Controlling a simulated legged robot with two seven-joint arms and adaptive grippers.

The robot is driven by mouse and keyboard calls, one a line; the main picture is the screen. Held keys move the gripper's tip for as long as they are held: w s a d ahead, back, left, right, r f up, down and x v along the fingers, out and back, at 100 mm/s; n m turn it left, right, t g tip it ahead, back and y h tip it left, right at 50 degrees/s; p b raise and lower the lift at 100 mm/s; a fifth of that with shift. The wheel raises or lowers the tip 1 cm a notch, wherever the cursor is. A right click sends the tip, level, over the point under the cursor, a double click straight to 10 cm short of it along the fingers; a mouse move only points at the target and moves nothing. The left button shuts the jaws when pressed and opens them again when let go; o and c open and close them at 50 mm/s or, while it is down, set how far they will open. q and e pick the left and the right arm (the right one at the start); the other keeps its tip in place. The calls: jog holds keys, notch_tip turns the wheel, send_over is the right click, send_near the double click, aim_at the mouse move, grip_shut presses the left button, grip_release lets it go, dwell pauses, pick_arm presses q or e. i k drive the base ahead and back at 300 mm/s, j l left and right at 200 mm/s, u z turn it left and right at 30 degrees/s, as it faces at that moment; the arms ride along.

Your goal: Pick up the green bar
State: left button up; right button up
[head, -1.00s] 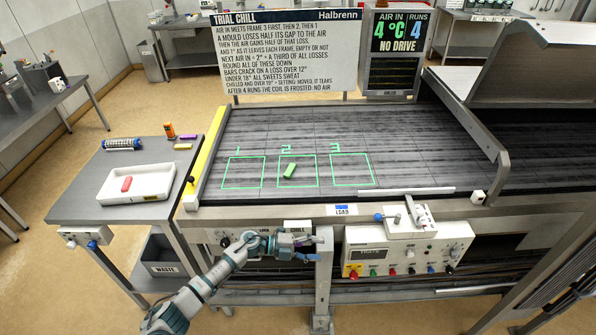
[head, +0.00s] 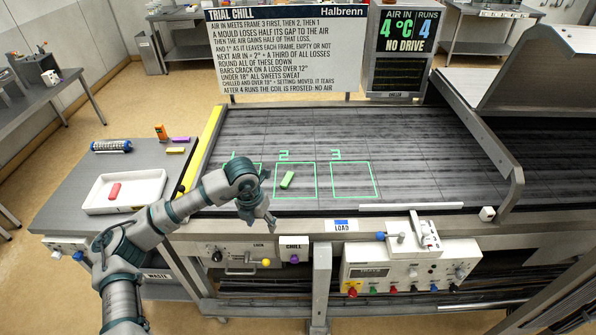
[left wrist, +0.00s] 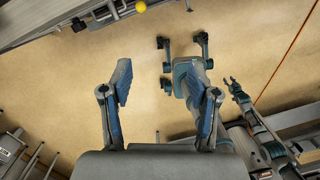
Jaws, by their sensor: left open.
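The green bar (head: 288,179) lies tilted inside the outlined frame 2 (head: 296,196) on the dark belt. My left gripper (head: 270,220) is above the belt's front edge, in front of and a little left of the bar, apart from it, pointing down. In the left wrist view the left gripper (left wrist: 162,105) is open with nothing between its fingers; the floor shows beyond, and the bar is not in that view. My left arm covers much of frame 1. My right gripper is not in the head view.
A white tray (head: 95,208) with a red bar (head: 114,191) stands on the left side table. A sign board (head: 285,55) stands behind the belt. A raised hood (head: 535,60) is at the right. Frame 3 (head: 353,196) is empty. A control box (head: 405,268) sits at the front.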

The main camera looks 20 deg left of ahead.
aim_at(286, 181)
jog(key=i, duration=1.15)
